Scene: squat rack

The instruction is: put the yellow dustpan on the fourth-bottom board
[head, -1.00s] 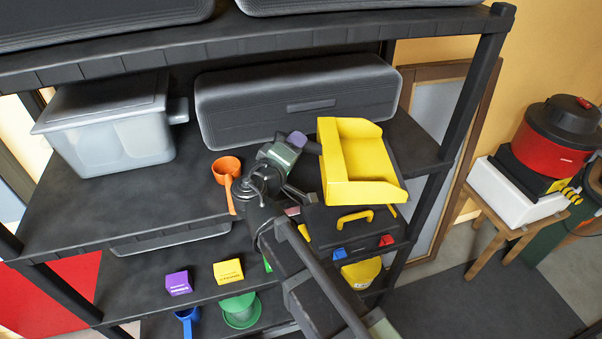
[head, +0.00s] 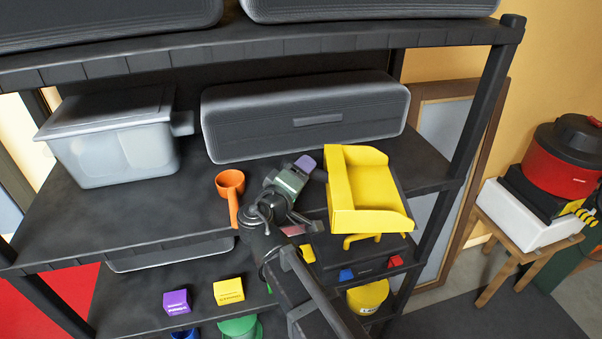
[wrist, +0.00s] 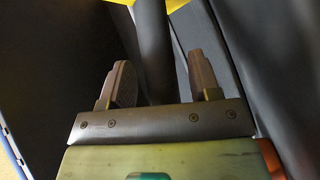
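The yellow dustpan (head: 368,190) rests at the right end of the board that holds the long grey case, its front jutting over the board's front edge. Its yellow edge (wrist: 165,5) shows at the top of the wrist view. My gripper (head: 305,168) is just left of the dustpan. In the wrist view its two fingers (wrist: 160,82) stand apart, with a dark bar (wrist: 153,50), seemingly the dustpan's handle, running between them. Gaps show on both sides of the bar. I cannot tell how deep it sits between the fingers.
An orange scoop (head: 232,187) lies just left of my gripper. A grey case (head: 300,120) and a translucent bin (head: 115,140) stand behind. The upper board (head: 250,45) holds large dark cases. A lower board holds purple (head: 177,302) and yellow (head: 228,291) boxes. A rack post (head: 480,110) stands right.

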